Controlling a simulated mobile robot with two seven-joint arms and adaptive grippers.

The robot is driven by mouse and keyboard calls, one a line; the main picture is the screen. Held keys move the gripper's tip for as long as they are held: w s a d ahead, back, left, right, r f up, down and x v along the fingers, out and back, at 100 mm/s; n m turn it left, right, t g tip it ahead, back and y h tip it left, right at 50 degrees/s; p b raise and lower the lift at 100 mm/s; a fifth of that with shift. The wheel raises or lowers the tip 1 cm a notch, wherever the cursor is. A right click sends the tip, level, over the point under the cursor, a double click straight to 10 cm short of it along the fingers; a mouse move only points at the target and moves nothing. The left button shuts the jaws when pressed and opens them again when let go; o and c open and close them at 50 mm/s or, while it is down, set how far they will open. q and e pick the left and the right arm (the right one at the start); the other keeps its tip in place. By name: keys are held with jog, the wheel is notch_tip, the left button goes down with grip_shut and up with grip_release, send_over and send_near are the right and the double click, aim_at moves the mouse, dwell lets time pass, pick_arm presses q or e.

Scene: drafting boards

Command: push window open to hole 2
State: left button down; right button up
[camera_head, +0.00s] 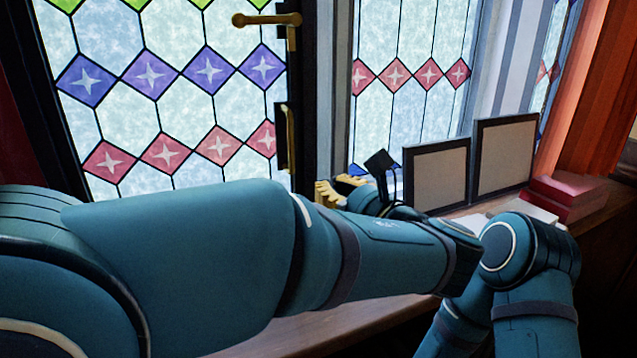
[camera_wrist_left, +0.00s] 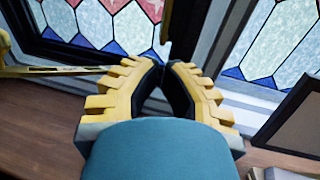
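The stained-glass window (camera_head: 205,110) with a dark frame fills the left of the head view. A brass handle (camera_head: 268,20) and a lower brass fitting (camera_head: 288,140) sit along its right edge. My left gripper (camera_head: 342,187) is near the sill, by the window's lower right corner, partly hidden by my arm. In the wrist view its yellow fingers (camera_wrist_left: 166,68) meet at the tips, with nothing seen between them. My right gripper does not show.
Two dark-framed boards (camera_head: 437,176) (camera_head: 505,157) stand on the wooden sill at the right. Red books (camera_head: 568,198) lie beside them. A second stained-glass pane (camera_head: 410,75) is right of the post. Bare wood (camera_wrist_left: 35,125) shows left of the gripper.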

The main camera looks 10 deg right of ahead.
pick_arm(q)
send_near(284, 155)
jog(key=w+a, duration=0.2)
jog(key=a, duration=0.1)
jog(key=shift+r+p, duration=0.1)
jog(key=shift+p, duration=0.35)
jog(key=w, duration=0.1)
jog(key=w+p, duration=0.2)
jog(key=w, duration=0.1)
jog(key=shift+a+r, duration=0.1)
jog(key=shift+a, duration=0.25)
jog(key=shift+w+a, duration=0.1)
jog(key=shift+w, duration=0.25)
jog(key=shift+s, duration=0.2)
